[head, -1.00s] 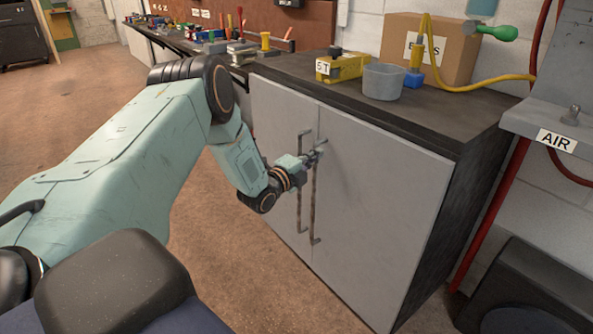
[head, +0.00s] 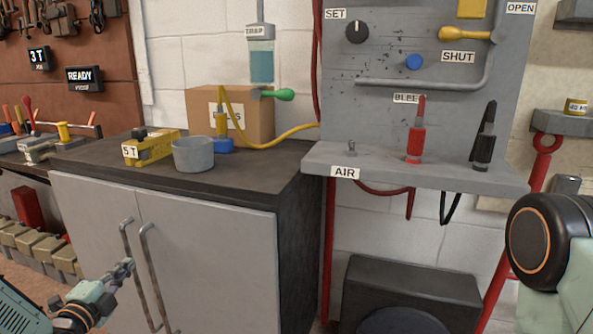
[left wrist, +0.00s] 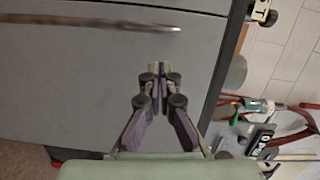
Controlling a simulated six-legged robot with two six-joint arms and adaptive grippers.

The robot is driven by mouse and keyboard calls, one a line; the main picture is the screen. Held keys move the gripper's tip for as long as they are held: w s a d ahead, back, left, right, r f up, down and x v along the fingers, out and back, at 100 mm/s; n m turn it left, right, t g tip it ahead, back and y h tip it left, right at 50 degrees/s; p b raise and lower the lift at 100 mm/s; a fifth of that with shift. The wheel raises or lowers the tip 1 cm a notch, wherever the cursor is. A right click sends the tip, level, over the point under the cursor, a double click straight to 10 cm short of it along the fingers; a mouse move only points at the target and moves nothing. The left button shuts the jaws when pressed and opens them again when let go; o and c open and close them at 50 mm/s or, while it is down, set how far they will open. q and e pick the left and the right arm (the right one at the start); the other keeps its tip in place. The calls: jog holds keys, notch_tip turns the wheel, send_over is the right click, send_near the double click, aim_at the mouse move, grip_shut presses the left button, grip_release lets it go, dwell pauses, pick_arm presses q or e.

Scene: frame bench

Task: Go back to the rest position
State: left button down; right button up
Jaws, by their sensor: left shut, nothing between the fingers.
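My left gripper (head: 125,268) is at the lower left of the head view, in front of the grey cabinet doors (head: 215,255). It is shut and empty. Its tip overlaps the left door handle (head: 128,238) in this view. In the left wrist view the closed fingertips (left wrist: 158,78) point at a grey door face, and a handle bar (left wrist: 90,21) lies apart from them near the top. The two doors look closed. Part of my right arm (head: 540,243) shows at the right edge, but its gripper is out of view.
On the cabinet's dark top (head: 262,160) stand a grey cup (head: 193,156), a yellow 5T block (head: 150,149) and a cardboard box (head: 258,122). To the right are a grey panel with an AIR shelf (head: 400,172) and a dark box (head: 405,285) on the floor.

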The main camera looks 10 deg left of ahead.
pick_arm(q)
jog(key=s+d+f+n+g+p, duration=0.3)
jog(key=s+d+f+n+g, duration=0.7)
jog(key=s+d+f+n, duration=0.5)
jog(key=s+d+r+n+g+p, duration=0.1)
jog(key=s+d+g, duration=0.3)
jog(key=s, duration=0.8)
jog(key=s+d+r+g+p, duration=0.1)
jog(key=s+d+g+p, duration=0.2)
jog(key=s, duration=0.9)
jog(key=shift+d+r+n+g, duration=0.3)
jog(key=shift+d+n+g, duration=0.05)
jog(key=shift+n+g, duration=0.05)
